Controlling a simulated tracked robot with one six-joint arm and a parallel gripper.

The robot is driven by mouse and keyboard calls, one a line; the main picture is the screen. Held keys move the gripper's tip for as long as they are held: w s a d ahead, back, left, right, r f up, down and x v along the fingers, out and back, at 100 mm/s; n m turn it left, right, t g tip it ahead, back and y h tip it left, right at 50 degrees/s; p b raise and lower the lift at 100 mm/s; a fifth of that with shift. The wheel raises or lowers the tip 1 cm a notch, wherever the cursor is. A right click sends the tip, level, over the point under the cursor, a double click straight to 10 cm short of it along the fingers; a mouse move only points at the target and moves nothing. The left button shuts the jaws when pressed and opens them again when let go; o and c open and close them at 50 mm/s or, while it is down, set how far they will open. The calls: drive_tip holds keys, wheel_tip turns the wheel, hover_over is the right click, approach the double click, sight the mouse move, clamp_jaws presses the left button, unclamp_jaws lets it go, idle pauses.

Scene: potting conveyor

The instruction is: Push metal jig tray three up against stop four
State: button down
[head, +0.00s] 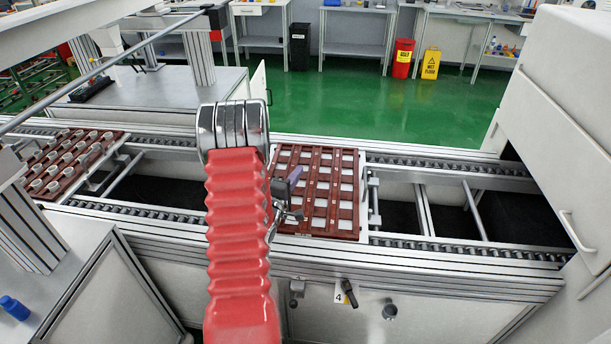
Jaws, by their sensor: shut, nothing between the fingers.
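A reddish-brown grid tray (319,215) with pale squares lies flat on the conveyor in the middle of the head view. No number is readable on it, and my arm covers its left side. My gripper (291,214) is shut and empty at the tray's left part, partly hidden behind my red-sleeved arm. I cannot tell whether it touches the tray.
Another brown tray (66,163) holding several white cups sits on the conveyor at far left. The roller track (470,246) right of the bracket is empty, up to a large white machine housing (565,130). Metal rails and crossbars edge the conveyor.

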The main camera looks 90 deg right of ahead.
drive_tip(key=shift+s+a, duration=0.1)
drive_tip(key=shift+s, duration=1.35)
drive_tip(key=shift+r, duration=0.1)
drive_tip(key=w+a+r+m+g+y, duration=0.1)
drive_tip(key=w+a+r, duration=0.25)
drive_tip(key=r, duration=0.25)
drive_tip(key=w+a+r+m+g, duration=0.1)
drive_tip(key=w+a+r+g, duration=0.1)
drive_tip(key=w+r, duration=0.3)
drive_tip(key=w+a+r+m+y, duration=0.1)
drive_tip(key=w+a+r+y, duration=0.15)
drive_tip(key=a, duration=0.35)
drive_tip(key=w+a+r+y, duration=0.1)
drive_tip(key=w+a+r, duration=0.3)
drive_tip(key=a, duration=0.1)
drive_tip(key=w+a+n+t+y, duration=0.1)
drive_tip(key=w+a+t+y, duration=0.35)
drive_tip(key=a, duration=1.05)
drive_tip(key=w+a+n+t+y, duration=0.2)
drive_tip(key=w+a+t, duration=0.3)
drive_tip(key=w+a, duration=0.65)
drive_tip(key=a+r+n+t+y, duration=0.1)
drive_tip(key=a+n+t+y, duration=0.1)
drive_tip(key=a, duration=1)
drive_tip(key=a+r+n+t+y, duration=0.1)
drive_tip(key=a+r+t+y, duration=0.1)
drive_tip(key=a, duration=1)
drive_tip(key=shift+w+a+n+t+y, duration=0.2)
drive_tip(key=shift+n+t+y, duration=0.25)
drive_tip(key=shift+y, duration=0.55)
